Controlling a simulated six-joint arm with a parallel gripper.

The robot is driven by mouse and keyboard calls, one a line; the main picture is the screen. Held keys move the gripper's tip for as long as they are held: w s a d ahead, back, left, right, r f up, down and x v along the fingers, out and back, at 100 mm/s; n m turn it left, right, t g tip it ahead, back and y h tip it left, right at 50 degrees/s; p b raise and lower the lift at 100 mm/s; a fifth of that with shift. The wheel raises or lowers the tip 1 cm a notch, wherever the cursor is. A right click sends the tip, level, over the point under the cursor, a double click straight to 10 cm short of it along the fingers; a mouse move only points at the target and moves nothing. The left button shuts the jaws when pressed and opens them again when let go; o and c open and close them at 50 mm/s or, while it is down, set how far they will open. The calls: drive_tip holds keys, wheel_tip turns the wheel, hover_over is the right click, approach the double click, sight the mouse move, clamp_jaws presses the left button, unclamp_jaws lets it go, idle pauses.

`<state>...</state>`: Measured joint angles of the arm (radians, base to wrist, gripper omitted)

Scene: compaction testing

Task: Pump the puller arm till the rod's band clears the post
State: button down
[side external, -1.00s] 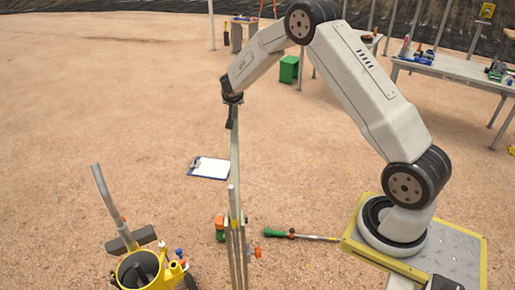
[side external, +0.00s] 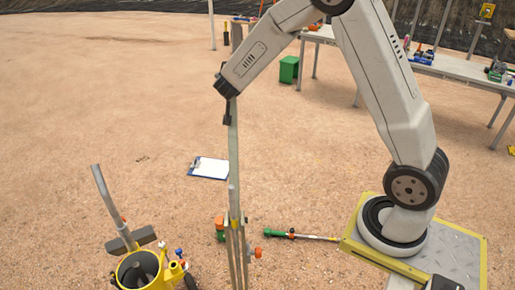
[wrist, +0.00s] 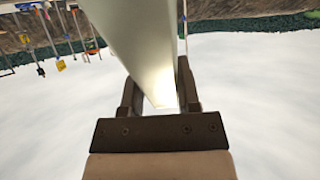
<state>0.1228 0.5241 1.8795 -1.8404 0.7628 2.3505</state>
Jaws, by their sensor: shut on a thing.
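The puller arm (side external: 234,150) is a long pale metal lever, standing nearly upright in the side view. My gripper (side external: 227,114) is shut on its top end. In the wrist view, the puller arm (wrist: 145,45) passes between the two dark fingers of my gripper (wrist: 158,95). Below, the puller's thin metal legs or posts (side external: 236,255) stand close together, with a small yellow mark (side external: 235,220) that may be the rod's band. The lever overlaps the rod, so I cannot tell how the band stands against the post.
A yellow bucket-like holder (side external: 140,268) with tools stands at lower left. A clipboard (side external: 209,168) lies on the ground behind the puller. A green-handled tool (side external: 290,235) lies to its right. Tables (side external: 455,68) stand at the back right. Open ground lies to the left.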

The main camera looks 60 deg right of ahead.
drive_tip(key=shift+s+a+r, duration=0.2)
drive_tip(key=shift+a, duration=0.1)
drive_tip(key=shift+c, duration=1.6)
unclamp_jaws()
drive_tip(key=v, duration=0.7)
drive_tip(key=shift+s+a+r, duration=0.15)
drive_tip(key=shift+s+a, duration=0.05)
drive_tip(key=shift+a, duration=0.15)
drive_tip(key=shift+s, duration=0.1)
